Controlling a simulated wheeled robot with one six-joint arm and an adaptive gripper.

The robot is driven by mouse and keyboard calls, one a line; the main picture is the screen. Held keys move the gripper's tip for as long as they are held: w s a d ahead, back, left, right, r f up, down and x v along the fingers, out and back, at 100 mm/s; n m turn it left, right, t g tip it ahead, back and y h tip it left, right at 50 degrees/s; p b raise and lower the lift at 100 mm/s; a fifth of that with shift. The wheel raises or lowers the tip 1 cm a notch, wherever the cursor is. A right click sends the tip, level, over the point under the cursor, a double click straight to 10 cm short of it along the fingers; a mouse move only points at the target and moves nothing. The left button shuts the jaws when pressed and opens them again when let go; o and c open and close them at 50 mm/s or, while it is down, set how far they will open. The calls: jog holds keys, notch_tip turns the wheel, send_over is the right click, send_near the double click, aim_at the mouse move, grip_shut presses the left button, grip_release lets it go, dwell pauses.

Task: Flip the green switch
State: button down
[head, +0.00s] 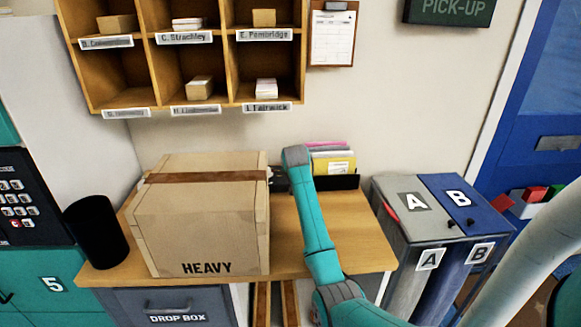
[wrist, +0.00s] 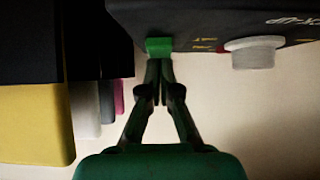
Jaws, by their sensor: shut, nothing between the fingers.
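The green switch (wrist: 158,47) is a small green block on the edge of a dark panel (wrist: 205,18) in the wrist view. My gripper (wrist: 159,68) is shut and empty, with its two fingertips together right at the switch. I cannot tell whether they touch it. In the head view the switch and my fingers are hidden behind my arm and the large carton.
A round pale knob (wrist: 252,52) sits right of the switch. Folders (wrist: 35,120) stand at the wrist view's left. In the head view, a HEAVY carton (head: 200,230) fills the desk's left, a black bin (head: 95,232) beside it. Grey-blue A/B bins (head: 425,250) stand right.

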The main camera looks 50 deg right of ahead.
jog(key=shift+w+d, duration=0.1)
jog(key=shift+d, duration=0.05)
jog(key=shift+f, duration=0.15)
jog(key=shift+s+a+f, duration=0.25)
jog(key=shift+s+a, duration=0.35)
jog(key=shift+a, duration=0.1)
